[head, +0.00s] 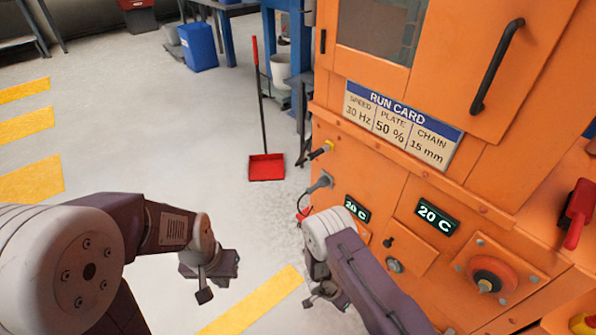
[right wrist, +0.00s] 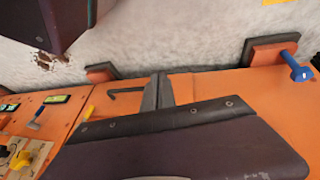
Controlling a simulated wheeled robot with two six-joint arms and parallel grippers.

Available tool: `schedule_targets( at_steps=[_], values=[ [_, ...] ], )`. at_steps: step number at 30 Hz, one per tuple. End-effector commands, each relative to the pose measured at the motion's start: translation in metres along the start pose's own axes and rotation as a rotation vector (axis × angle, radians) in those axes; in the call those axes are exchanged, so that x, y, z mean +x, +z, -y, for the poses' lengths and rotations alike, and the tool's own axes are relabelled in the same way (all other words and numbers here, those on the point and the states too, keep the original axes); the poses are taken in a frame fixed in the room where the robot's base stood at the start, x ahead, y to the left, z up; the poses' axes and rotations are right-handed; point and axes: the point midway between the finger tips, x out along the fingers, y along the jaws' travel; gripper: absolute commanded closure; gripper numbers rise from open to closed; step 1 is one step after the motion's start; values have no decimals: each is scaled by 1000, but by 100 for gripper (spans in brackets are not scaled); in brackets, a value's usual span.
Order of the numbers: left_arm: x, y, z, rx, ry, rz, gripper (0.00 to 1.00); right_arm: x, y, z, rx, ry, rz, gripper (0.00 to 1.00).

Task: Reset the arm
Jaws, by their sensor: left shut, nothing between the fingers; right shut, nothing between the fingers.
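My left gripper (head: 205,294) hangs over the grey floor at the lower left of the head view, clear of the orange machine. It is shut and empty. My right arm comes from the lower right and bends in front of the machine. My right gripper (head: 326,294) is partly hidden behind its own arm near the machine's lower left edge. In the right wrist view its grey fingers (right wrist: 157,92) are shut with nothing between them, above an orange surface. I cannot tell how far they are from it.
The orange machine (head: 390,160) fills the right side, with a run card (head: 402,124), a 20 C display (head: 437,217), a round knob (head: 491,277) and a red handle (head: 579,208). A red dustpan (head: 266,167) stands on the floor beside it. Open floor lies left.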

Motion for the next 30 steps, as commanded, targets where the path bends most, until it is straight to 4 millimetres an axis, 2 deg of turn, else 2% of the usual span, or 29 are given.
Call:
schedule_targets(
  at_steps=[3,8,11,14,15,18,19,21,24,27,30],
  values=[
    [0,0,0,0,0,0,100,-23,-26,21,60,-53,-8,100],
    [0,0,0,0,0,0,100,-62,-73,45,111,-142,-30,100],
    [0,0,0,0,0,0,100,-96,-109,60,118,-224,-49,100],
    [0,0,0,0,0,0,100,-145,-153,70,102,-342,-71,100],
    [0,0,0,0,0,0,100,-168,-171,71,83,-399,-82,100],
    [0,0,0,0,0,0,100,-230,-205,62,-4,-539,-108,100],
    [0,0,0,0,0,0,100,-246,-210,57,-39,-573,-114,100],
    [0,0,0,0,0,0,100,-276,-214,41,-129,-634,-122,100],
    [0,0,0,0,0,0,100,-305,-204,12,-275,-678,-117,100],
    [0,0,0,0,0,0,100,-317,-179,-25,-442,-671,-89,100],
    [0,0,0,0,0,0,100,-311,-146,-63,-612,-616,-26,100]
  ],
)
